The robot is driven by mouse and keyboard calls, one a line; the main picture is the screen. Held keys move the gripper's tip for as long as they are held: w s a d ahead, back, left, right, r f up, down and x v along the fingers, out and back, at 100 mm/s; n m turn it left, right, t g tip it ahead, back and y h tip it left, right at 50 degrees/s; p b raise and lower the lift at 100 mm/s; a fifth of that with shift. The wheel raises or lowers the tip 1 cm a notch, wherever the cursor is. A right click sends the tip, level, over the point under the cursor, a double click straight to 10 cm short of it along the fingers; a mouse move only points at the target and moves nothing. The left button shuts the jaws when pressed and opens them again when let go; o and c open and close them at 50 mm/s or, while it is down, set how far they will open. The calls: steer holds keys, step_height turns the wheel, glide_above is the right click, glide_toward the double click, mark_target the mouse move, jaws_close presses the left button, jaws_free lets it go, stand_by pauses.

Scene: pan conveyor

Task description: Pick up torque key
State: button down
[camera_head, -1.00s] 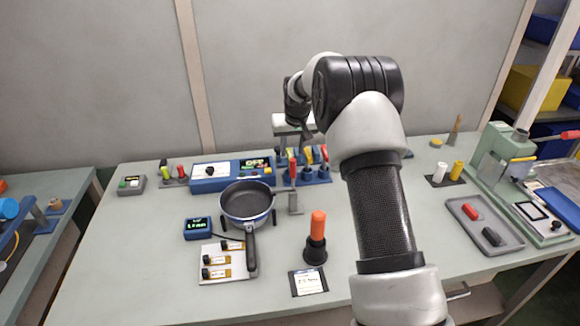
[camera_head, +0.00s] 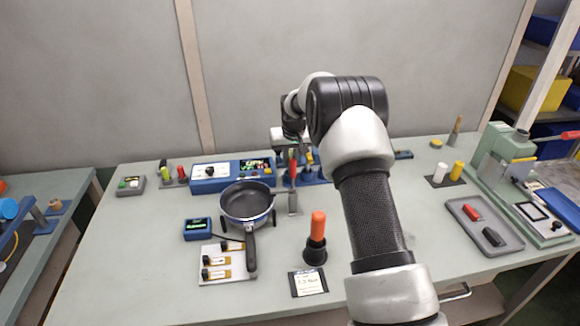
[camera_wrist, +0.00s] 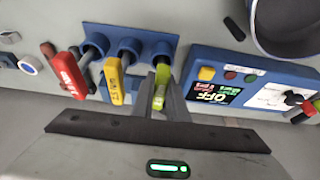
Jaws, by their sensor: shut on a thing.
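In the wrist view a blue rack (camera_wrist: 180,42) holds a row of upright keys. The red key (camera_wrist: 70,76) has dark lettering, and the yellow key (camera_wrist: 114,84) stands beside it. At the rack's right end is the lime-green key (camera_wrist: 161,80). My gripper (camera_wrist: 165,82) is shut on the lime-green key, with grey fingers on either side of its handle. I cannot tell whether the key is still seated in its socket. In the head view the gripper and lime-green key are largely hidden by my arm; the red key (camera_head: 293,168) shows.
A blue control box (camera_wrist: 225,85) with a display sits close to the rack's right end. A black pan (camera_head: 245,203) stands front left of the rack. An orange-handled tool (camera_head: 317,228) stands upright in front. The green table (camera_head: 150,260) is clear at front left.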

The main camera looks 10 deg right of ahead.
steer(key=shift+r, duration=0.15)
step_height(320, 180, up, 10)
steer(key=shift+f+p, duration=0.1)
steer(key=shift+p, duration=0.25)
steer(key=c, duration=2.5)
jaws_free()
jaws_close()
